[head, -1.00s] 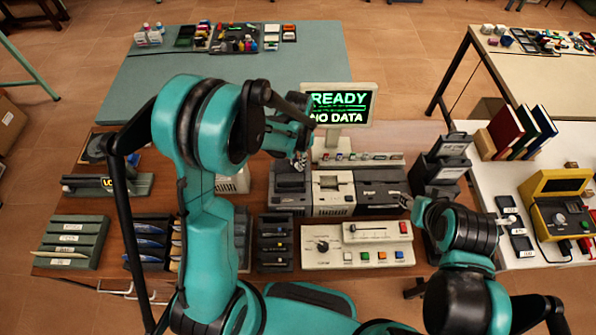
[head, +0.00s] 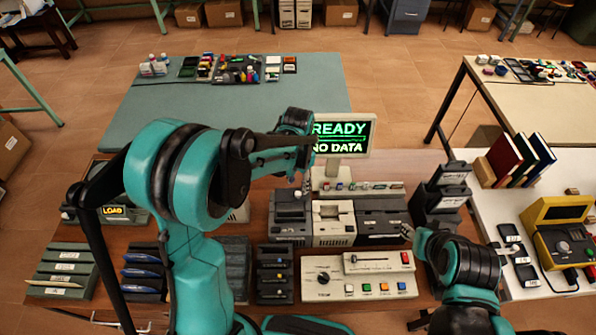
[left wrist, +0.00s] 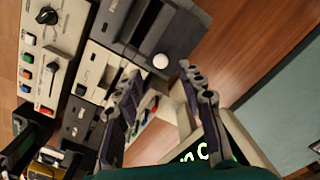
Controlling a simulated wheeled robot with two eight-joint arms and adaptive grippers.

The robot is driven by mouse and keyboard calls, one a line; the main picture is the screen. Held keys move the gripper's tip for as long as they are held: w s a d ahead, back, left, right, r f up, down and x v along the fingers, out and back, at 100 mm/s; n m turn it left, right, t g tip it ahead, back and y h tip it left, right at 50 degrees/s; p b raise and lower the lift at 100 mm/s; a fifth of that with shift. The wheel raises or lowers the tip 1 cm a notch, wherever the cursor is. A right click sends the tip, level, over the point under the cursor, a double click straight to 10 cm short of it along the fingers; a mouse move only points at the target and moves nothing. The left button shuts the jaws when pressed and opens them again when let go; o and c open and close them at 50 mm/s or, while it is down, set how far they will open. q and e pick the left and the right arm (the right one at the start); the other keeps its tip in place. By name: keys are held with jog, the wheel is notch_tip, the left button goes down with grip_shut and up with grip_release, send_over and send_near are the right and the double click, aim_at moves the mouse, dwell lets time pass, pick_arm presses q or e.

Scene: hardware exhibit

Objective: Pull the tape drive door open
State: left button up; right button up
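The dark grey unit (head: 290,222) at the left of a row of devices appears to be the tape drive. In the left wrist view its grey front (left wrist: 150,28) carries a round white knob (left wrist: 160,62). My left gripper (head: 301,184) hangs over the back part of this unit, pointing down. In the left wrist view its fingers (left wrist: 160,70) are spread and empty, with the knob showing between the tips; I cannot tell whether they touch it. My right gripper (head: 406,231) is low by the right end of the row, its fingers too small to judge.
A cream unit (head: 333,226) and another dark unit (head: 382,222) adjoin on the right. A screen (head: 343,136) reading READY NO DATA stands close behind my left gripper. A control panel (head: 358,273) lies in front. Dark stacked boxes (head: 441,195) stand at right.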

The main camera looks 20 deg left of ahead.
aim_at(298, 194)
pick_arm(q)
notch_tip(298, 194, up, 7)
dwell(0.3)
jog(key=shift+r, duration=0.1)
jog(key=s+a+f+n+t+b, duration=0.1)
jog(key=s+f+n+t+b, duration=0.1)
jog(key=s+b, duration=0.3)
jog(key=s+a+f+n+t+b, duration=0.2)
jog(key=s+t+b, duration=0.3)
jog(key=s, duration=0.5)
jog(key=shift+a+f+n+b, duration=0.3)
jog(key=shift+f+n+b, duration=0.3)
jog(key=shift+n, duration=0.3)
